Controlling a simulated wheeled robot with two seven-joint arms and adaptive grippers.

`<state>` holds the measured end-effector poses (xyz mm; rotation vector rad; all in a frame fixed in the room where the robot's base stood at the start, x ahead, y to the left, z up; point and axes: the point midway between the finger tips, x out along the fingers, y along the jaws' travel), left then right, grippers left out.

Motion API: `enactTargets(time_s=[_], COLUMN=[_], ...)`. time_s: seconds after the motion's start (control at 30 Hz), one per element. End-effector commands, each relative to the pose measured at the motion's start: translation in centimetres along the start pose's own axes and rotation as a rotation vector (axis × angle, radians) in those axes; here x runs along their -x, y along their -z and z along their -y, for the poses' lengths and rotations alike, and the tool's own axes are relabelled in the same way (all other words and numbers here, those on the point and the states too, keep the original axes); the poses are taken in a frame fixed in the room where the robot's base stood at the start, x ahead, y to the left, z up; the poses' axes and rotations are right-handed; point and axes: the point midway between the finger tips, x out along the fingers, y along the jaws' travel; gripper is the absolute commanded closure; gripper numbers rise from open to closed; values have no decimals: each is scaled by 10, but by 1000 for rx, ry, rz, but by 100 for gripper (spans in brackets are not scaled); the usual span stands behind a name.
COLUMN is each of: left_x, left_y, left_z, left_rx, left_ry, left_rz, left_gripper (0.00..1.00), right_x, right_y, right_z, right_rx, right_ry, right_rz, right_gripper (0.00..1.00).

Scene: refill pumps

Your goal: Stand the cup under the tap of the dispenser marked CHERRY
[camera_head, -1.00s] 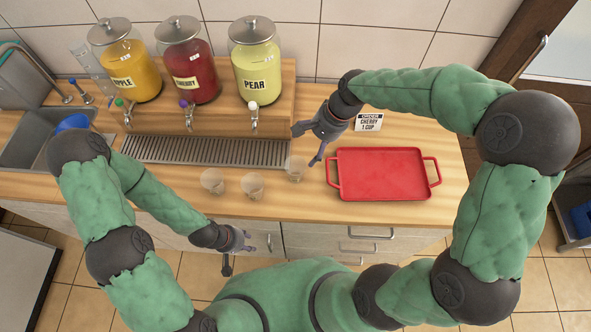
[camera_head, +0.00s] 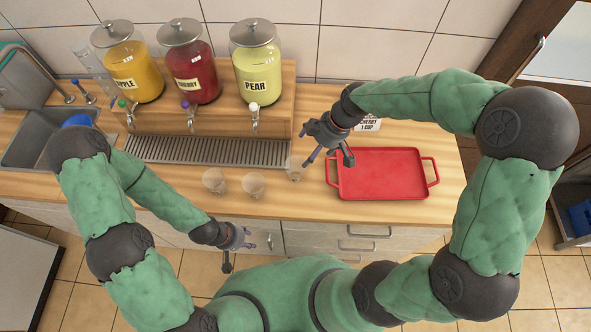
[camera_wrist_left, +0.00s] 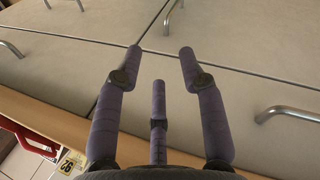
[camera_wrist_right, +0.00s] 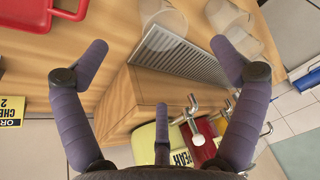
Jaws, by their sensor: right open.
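Three clear cups stand on the wooden counter in the head view: a left one (camera_head: 214,180), a middle one (camera_head: 253,185) and a right one (camera_head: 295,170). The CHERRY dispenser (camera_head: 194,72) holds red liquid, and its tap (camera_head: 190,114) with a purple knob hangs over the drip grille (camera_head: 207,152). My right gripper (camera_head: 328,158) is open and empty, just right of the right cup. In the right wrist view a cup (camera_wrist_right: 163,45) shows beyond and between the spread fingers. My left gripper (camera_head: 237,251) is open and empty in front of the counter; its spread fingers show in the left wrist view (camera_wrist_left: 162,60).
The APPLE dispenser (camera_head: 134,70) and PEAR dispenser (camera_head: 257,72) flank the CHERRY one on a wooden step. A red tray (camera_head: 382,174) lies to the right, with an order card (camera_head: 368,125) behind it. A sink (camera_head: 38,140) is at the left.

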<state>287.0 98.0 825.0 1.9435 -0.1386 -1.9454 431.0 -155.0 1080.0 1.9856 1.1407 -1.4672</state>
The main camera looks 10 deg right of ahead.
Motion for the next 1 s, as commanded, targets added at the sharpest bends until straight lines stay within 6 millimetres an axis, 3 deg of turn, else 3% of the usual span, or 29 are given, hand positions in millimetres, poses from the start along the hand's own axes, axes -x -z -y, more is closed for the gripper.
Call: enactTargets(time_s=[0.1, 0.3, 0.43, 0.7, 1.0], left_x=[2, 3, 2, 0, 0], left_y=[0, 0, 0, 0, 0], left_z=[-1, -1, -1, 0, 0], left_rx=[0, 0, 0, 0, 0], left_ry=[0, 0, 0, 0, 0], left_rz=[0, 0, 0, 0, 0], left_gripper=[60, 60, 60, 60, 60], right_x=[0, -1, -10, -48, -69], right_y=[-1, -2, -2, -1, 3], right_z=[0, 1, 1, 1, 3], right_rx=[160, 314, 339, 337, 338], right_ry=[-4, -8, -7, -6, -7], right_rz=[-2, -4, -4, -4, -4], right_gripper=[5, 5, 5, 5, 5])
